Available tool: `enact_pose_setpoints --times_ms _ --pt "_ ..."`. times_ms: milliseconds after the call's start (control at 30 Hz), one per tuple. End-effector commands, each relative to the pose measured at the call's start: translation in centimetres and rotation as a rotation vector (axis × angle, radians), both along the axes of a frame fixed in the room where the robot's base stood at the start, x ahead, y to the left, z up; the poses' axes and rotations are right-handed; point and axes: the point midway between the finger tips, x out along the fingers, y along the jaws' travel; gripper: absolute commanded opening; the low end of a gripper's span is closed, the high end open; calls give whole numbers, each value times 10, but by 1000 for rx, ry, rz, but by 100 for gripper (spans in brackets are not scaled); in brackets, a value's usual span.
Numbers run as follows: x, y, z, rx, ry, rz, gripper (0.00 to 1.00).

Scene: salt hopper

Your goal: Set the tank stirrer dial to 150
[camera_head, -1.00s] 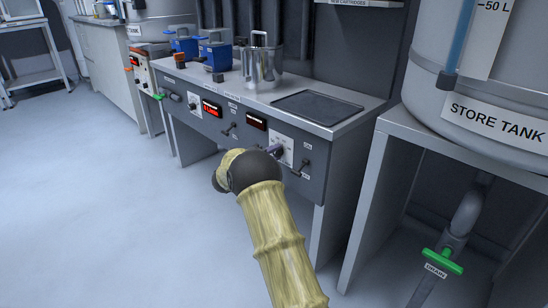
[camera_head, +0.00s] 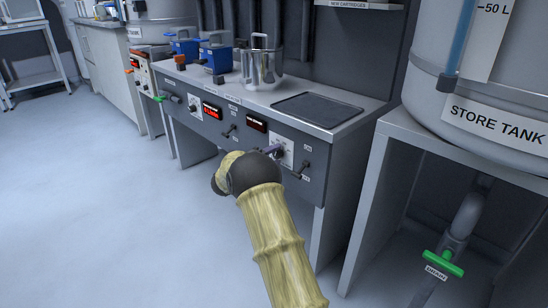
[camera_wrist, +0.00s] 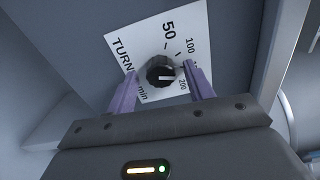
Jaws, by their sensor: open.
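The stirrer dial is a black round knob (camera_wrist: 160,71) on a white scale plate (camera_wrist: 150,40). In the head view the plate (camera_head: 288,147) sits at the right of the grey bench front. The scale shows 50, 100 and 200; my right finger covers the part between 100 and 200. A short white mark on the knob lies roughly level in the wrist view; its exact reading is unclear. My gripper (camera_wrist: 159,72) is open, with one purple finger on each side of the knob. I cannot tell whether they touch it. My gripper also shows small in the head view (camera_head: 273,150).
A black lever (camera_head: 301,172) is close to the right of the dial. Another lever (camera_head: 229,131) and red displays (camera_head: 211,113) are to the left. A steel pot (camera_head: 262,68) stands on the bench. The store tank (camera_head: 490,90) is at right. The floor at left is clear.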

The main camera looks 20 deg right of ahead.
Motion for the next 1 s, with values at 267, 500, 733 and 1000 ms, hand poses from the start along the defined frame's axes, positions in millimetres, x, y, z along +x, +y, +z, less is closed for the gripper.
enact_pose_setpoints --times_ms 267,500,733,1000 --pt "-12 39 4 1 2 6 53" --pt "-29 84 4 0 3 5 53" --pt "-45 127 3 1 2 5 53" --pt "-57 160 1 2 1 3 53"
